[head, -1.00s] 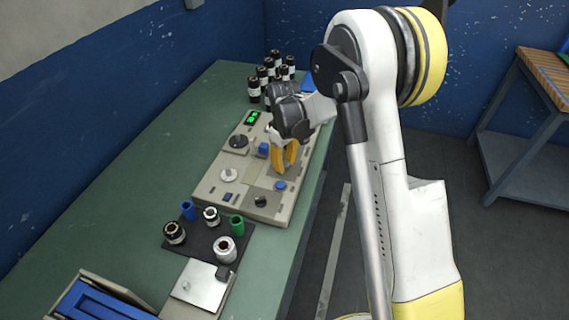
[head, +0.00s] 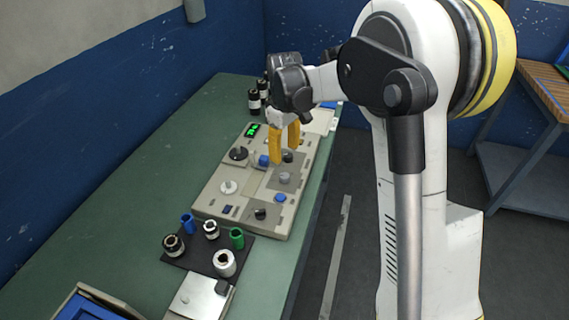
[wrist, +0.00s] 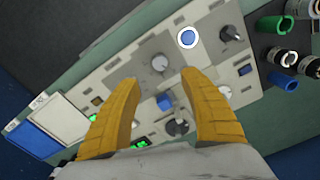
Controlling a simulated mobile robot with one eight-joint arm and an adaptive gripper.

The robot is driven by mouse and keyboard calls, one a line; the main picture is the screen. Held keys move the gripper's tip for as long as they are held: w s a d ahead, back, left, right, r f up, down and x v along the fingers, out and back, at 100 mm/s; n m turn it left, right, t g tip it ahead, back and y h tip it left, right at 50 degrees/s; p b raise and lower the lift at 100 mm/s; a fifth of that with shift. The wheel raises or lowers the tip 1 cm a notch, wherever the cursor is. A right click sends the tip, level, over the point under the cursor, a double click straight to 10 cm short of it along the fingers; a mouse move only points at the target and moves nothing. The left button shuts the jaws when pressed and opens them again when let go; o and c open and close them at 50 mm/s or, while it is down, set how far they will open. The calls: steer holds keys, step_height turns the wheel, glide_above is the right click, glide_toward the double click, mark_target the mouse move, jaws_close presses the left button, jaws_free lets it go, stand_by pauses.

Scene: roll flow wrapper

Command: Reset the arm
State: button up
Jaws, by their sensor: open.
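My gripper (head: 284,143) has two yellow fingers, which are apart with nothing between them. In the head view it hangs above the far half of a beige control panel (head: 215,198) on the green bench. In the wrist view the open fingers (wrist: 161,92) frame the panel below, with a grey knob (wrist: 160,64) and a blue block-shaped control (wrist: 165,101) showing between them. A blue round button (wrist: 187,38) lies beyond the right finger. My arm is bent, with its wrist over the panel.
A dark mat (head: 188,262) near the panel's front holds several coloured and metal sleeves. Black bottles (head: 254,102) stand behind the panel, partly hidden by my wrist. A blue-lined box (head: 82,306) is at the lower left. The green bench (head: 110,215) is clear left of the panel.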

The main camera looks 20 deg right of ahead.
steer(key=shift+r, duration=0.65)
steer(key=s+r+m+t, duration=0.3)
steer(key=s+r, duration=0.7)
steer(key=s, duration=0.2)
steer(key=s+f+m+t, duration=0.1)
steer(key=s+m+t, duration=0.3)
steer(key=s, duration=1)
steer(key=shift+f, duration=0.4)
steer(key=shift+w, duration=0.1)
